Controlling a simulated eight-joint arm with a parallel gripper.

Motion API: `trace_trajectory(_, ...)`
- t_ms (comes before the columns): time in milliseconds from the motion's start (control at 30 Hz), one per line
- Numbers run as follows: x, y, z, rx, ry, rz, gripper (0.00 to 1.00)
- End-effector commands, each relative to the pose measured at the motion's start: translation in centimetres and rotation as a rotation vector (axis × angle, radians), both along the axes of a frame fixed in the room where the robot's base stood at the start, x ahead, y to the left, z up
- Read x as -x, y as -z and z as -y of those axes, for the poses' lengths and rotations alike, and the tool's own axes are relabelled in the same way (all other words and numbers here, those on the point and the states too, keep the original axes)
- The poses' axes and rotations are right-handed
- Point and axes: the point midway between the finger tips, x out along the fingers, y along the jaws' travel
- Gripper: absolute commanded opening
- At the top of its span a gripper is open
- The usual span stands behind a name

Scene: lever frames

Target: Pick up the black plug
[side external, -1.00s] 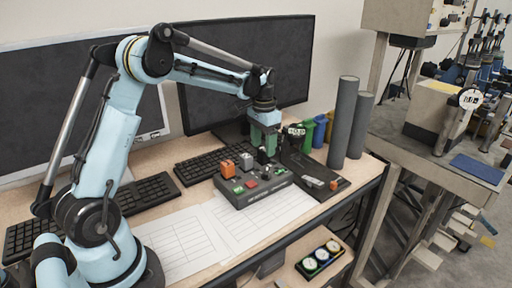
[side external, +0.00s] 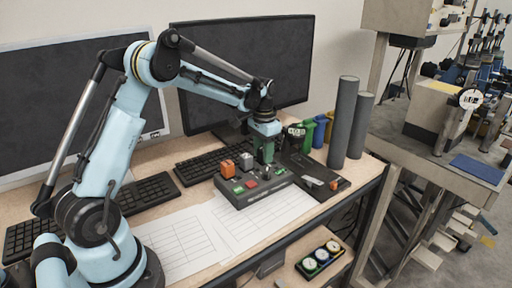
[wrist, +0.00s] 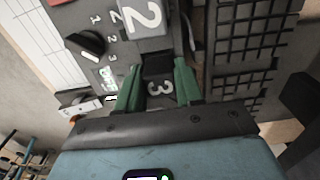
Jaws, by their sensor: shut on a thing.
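The black plug (wrist: 158,67) shows in the wrist view between my two green fingertips, at the edge of the control box beside a printed 3. My gripper (wrist: 158,84) is shut on it, with one finger on each side. In the side external view my gripper (side external: 265,152) points down at the back of the dark control box (side external: 262,194), and its fingers largely hide the plug. I cannot tell whether the plug is still seated in the box.
An orange block (side external: 228,169) and a pale block (side external: 246,161) stand on the box, left of my gripper. A black keyboard (side external: 205,165) lies behind it. A dark tray (side external: 318,178) lies to the right, with grey cylinders (side external: 343,122) beyond. Paper sheets (side external: 185,245) lie in front.

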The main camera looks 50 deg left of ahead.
Motion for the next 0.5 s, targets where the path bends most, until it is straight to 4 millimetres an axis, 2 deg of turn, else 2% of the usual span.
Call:
trace_trajectory(267,0.0,-0.8,0.0,0.000,0.000,0.000,0.06)
trace_trajectory(367,0.0,-1.8,0.0,0.000,0.000,0.000,0.06)
trace_trajectory(500,0.0,-4.2,0.0,0.000,0.000,0.000,0.06)
